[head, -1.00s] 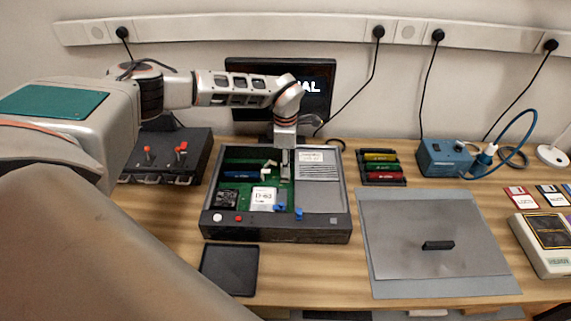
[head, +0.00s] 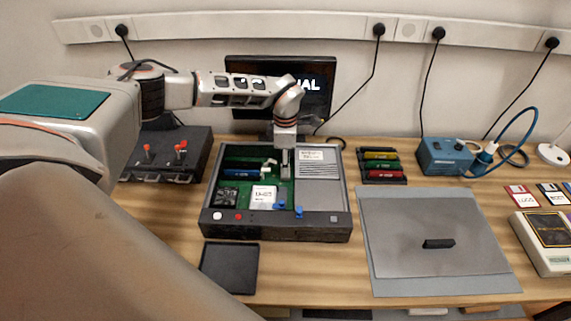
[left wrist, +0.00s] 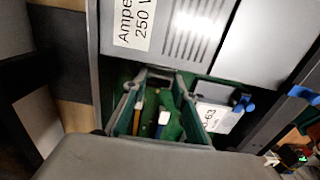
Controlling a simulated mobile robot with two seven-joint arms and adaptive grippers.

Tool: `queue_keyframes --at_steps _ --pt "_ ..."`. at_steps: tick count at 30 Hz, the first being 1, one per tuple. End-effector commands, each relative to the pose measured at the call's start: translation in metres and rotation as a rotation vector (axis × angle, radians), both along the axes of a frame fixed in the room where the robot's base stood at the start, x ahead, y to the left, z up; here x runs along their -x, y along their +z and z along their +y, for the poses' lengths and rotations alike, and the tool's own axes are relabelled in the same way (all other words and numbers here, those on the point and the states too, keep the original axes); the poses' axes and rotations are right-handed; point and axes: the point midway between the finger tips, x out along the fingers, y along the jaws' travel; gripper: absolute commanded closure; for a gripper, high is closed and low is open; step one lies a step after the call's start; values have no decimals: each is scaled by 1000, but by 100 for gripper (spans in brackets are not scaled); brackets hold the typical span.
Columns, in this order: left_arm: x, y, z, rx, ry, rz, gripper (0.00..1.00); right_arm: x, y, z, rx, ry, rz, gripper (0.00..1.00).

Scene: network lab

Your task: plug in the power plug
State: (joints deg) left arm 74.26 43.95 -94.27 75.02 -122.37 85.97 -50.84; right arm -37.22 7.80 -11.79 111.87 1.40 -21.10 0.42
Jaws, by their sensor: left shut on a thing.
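An open grey-black device case (head: 212,222) with a green board inside stands mid-table in the head view. My left gripper (head: 285,174) reaches down into it, between the board area and the grey vented panel (head: 319,171). Its fingers also show in the left wrist view (left wrist: 165,115), over the green board. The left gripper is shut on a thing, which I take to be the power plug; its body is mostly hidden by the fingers. A small white connector piece (head: 268,163) shows just left of the fingers. I cannot tell whether it touches a socket. My right gripper is not in view.
A black box with red knobs (head: 165,157) stands left of the case. A rack of coloured modules (head: 382,166), a blue unit (head: 444,157) and a grey plate (head: 425,215) are to the right. A black tray (head: 230,268) lies in front. A monitor (head: 318,104) stands behind.

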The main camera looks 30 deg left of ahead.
Motion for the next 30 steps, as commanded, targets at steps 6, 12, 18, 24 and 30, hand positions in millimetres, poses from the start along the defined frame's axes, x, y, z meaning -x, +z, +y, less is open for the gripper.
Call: queue_keyframes --at_steps 6,12,18,24,30 --pt "0 -1 0 0 0 0 88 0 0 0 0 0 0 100" --pt "0 -1 0 0 0 0 53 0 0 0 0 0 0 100" --pt "0 -1 0 0 0 0 46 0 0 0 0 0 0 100" --pt "0 -1 0 0 0 0 45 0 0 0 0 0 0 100" --pt "0 2 0 0 0 -1 45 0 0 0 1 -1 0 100"
